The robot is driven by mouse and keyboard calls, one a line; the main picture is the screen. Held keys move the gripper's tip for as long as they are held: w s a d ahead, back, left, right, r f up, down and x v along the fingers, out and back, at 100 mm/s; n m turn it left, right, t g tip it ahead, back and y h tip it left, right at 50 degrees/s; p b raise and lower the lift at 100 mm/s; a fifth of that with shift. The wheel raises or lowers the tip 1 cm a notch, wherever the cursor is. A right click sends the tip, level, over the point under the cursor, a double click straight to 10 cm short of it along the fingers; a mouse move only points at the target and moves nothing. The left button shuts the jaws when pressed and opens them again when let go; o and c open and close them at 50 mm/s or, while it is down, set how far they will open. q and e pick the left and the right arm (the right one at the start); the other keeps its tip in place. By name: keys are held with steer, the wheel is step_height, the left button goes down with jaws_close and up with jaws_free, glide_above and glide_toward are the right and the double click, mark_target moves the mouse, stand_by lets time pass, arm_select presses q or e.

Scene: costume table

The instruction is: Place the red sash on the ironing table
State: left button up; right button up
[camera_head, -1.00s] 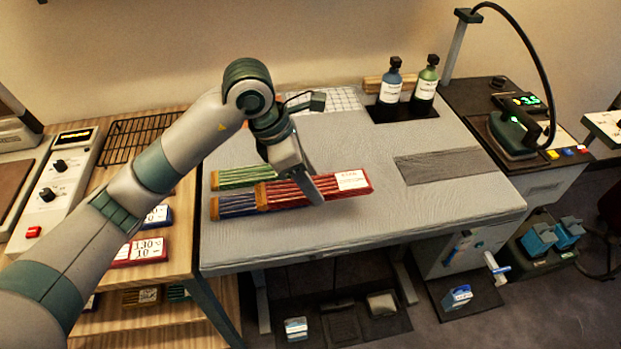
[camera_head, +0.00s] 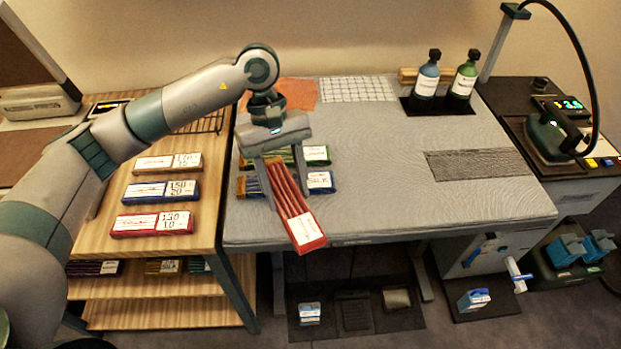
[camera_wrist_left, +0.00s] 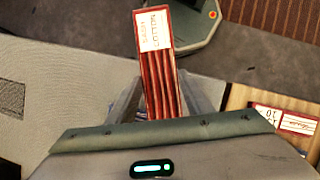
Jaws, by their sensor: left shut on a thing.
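The red sash (camera_head: 291,205) is a folded, ribbed red bundle with a white label at its near end. It sits between the fingers of my left gripper (camera_head: 282,172), which is shut on it over the left part of the ironing table (camera_head: 390,205). Its labelled end points toward the table's front edge. In the left wrist view the red sash (camera_wrist_left: 163,88) sticks out beyond the jaws, its label reading "SASH COTTON". Whether it touches the table is hard to tell. A green sash (camera_head: 316,155) and a blue sash (camera_head: 321,182) lie behind and beside it, partly hidden. My right gripper is out of view.
A wooden shelf unit (camera_head: 205,225) with red, blue and orange labelled cards stands left of the table. Blue (camera_head: 427,78) and green (camera_head: 465,80) bottles stand at the back. A dark grey cloth (camera_head: 476,163) lies right. The table's middle is clear.

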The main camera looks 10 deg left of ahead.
arm_select(q)
steer(key=s+a+m+y, duration=0.2)
steer(key=s+a+m, duration=0.1)
steer(key=a+m, duration=0.3)
steer(key=shift+s+a+m+g+y, duration=0.3)
steer(key=shift+a+m+g+y, duration=0.1)
steer(key=shift+m, duration=0.3)
steer(key=shift+d+r, duration=0.1)
